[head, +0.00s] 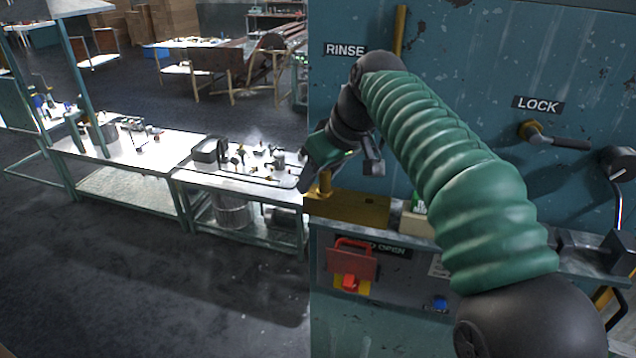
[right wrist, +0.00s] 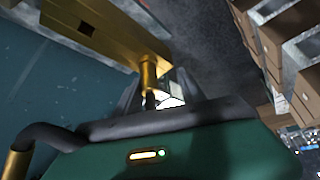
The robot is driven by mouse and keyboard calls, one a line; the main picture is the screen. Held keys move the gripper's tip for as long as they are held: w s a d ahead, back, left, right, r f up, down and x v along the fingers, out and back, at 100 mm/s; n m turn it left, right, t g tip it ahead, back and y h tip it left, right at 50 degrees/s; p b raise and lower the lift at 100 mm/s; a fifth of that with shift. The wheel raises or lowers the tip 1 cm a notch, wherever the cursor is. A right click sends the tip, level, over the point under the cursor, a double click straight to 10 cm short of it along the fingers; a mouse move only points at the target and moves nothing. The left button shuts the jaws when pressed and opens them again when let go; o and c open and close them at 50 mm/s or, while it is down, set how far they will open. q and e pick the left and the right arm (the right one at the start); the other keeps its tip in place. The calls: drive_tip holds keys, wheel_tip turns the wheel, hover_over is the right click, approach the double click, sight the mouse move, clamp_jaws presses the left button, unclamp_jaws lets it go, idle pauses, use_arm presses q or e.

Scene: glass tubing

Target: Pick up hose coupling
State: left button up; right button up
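A short upright brass fitting (head: 325,183) stands on a brass block (head: 345,212) at the left end of the panel's ledge; it may be the hose coupling, but I cannot tell for sure. In the right wrist view the brass fitting (right wrist: 150,75) runs from the brass block (right wrist: 105,30) toward my fingers. My right gripper (head: 318,176) is at the fitting's upper end, partly hidden by its own body. In the right wrist view the gripper's dark body covers most of the fingers, so their gap and any contact are unclear. My left gripper is out of view.
A teal panel with RINSE (head: 346,50) and LOCK (head: 538,104) labels stands close ahead. A lever handle (head: 560,141) sticks out below LOCK. A red handle (head: 352,262) is below the ledge. Benches with small parts (head: 245,180) stand at left, beyond open floor.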

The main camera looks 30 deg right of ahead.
drive_tip(key=shift+w+d+f, duration=0.1)
drive_tip(key=shift+w+d, duration=0.1)
drive_tip(key=shift+d, duration=0.2)
drive_tip(key=shift+c, duration=0.7)
drive_tip(key=shift+d+f, duration=0.15)
drive_tip(key=shift+d, duration=0.7)
drive_tip(key=c, duration=0.5)
drive_tip(key=shift+d, duration=0.25)
drive_tip(key=shift+c, duration=1.1)
clamp_jaws()
drive_tip(key=shift+a, duration=0.55)
drive_tip(key=shift+s+a+r, duration=0.15)
drive_tip(key=shift+a+r, duration=0.05)
drive_tip(key=shift+a, duration=0.1)
drive_tip(key=shift+d, duration=0.5)
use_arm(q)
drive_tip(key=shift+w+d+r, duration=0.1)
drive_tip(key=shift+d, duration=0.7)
use_arm(e)
drive_tip(key=shift+a, duration=0.1)
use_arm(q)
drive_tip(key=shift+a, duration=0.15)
use_arm(e)
drive_tip(key=shift+a, duration=0.2)
